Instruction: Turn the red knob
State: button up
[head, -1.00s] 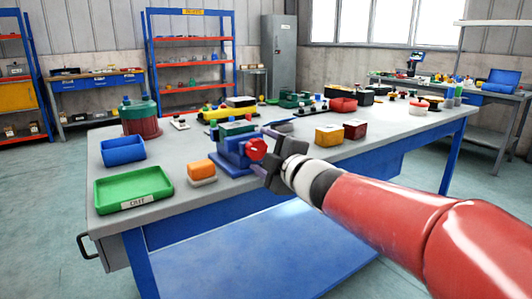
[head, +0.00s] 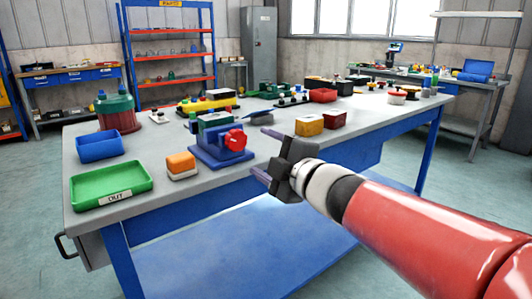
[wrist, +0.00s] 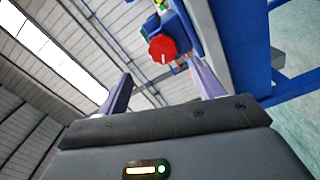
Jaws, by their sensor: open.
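The red knob (head: 235,140) is on the front right side of a blue block-like device (head: 212,158) with a green top, standing at the table's front edge. The knob also shows in the wrist view (wrist: 162,48), beyond and between my fingers, with a pale mark on its face. My gripper (head: 265,154) is open and empty, to the right of the knob and apart from it. In the wrist view its two fingers (wrist: 160,85) are spread wide with nothing between them.
An orange and white block (head: 181,165) and a green OUT tray (head: 110,186) stand left of the device. A blue bin (head: 99,146) is behind the tray. Yellow (head: 309,126) and red (head: 334,119) boxes stand behind my gripper. Open floor lies in front of the table.

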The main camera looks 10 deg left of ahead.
aim_at(240, 141)
jog(key=w+a+n+b, duration=0.1)
jog(key=a+n, duration=0.1)
jog(key=n, duration=0.5)
jog(key=w+a+n, duration=0.2)
jog(key=n, duration=0.6)
jog(key=w+a+n+b, duration=0.1)
jog(key=w+a+n, duration=0.1)
jog(key=n, duration=0.5)
jog(key=shift+a+n+b, duration=0.15)
jog(key=shift+n+b, duration=0.2)
jog(key=shift+n, duration=0.05)
jog(key=shift+c, duration=0.5)
jog(key=c, duration=0.9)
jog(key=shift+w+m, duration=0.1)
jog(key=shift+m, duration=0.2)
